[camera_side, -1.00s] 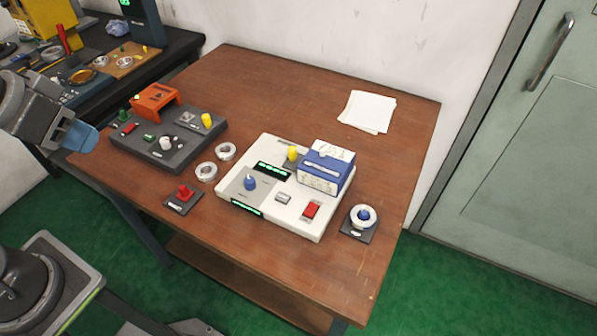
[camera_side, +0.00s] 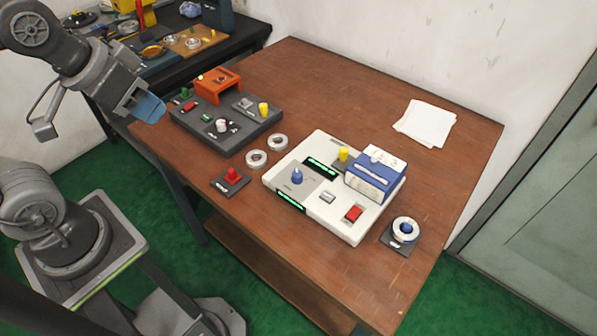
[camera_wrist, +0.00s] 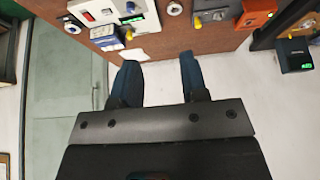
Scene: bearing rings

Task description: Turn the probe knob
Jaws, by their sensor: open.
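Several knobs are in view, and I cannot tell by label which is the probe knob. A blue knob (camera_side: 297,176) stands upright on a grey plate of the white console (camera_side: 335,227). A white knob (camera_side: 222,125) sits on the dark grey panel (camera_side: 240,141) at the table's left. A yellow knob (camera_side: 343,154) stands behind the console's displays; another yellow knob (camera_side: 264,109) is on the dark panel. My gripper (camera_side: 150,108) is left of the table, apart from all knobs. Its blue fingers (camera_wrist: 158,75) are spread and empty in the wrist view.
A blue and white box (camera_side: 375,175) sits on the console. An orange bracket (camera_side: 217,86) stands on the dark panel. Loose rings (camera_side: 256,159) and a red-knobbed block (camera_side: 231,179) lie in front. Papers (camera_side: 426,122) lie at the back right; nearby tabletop is clear.

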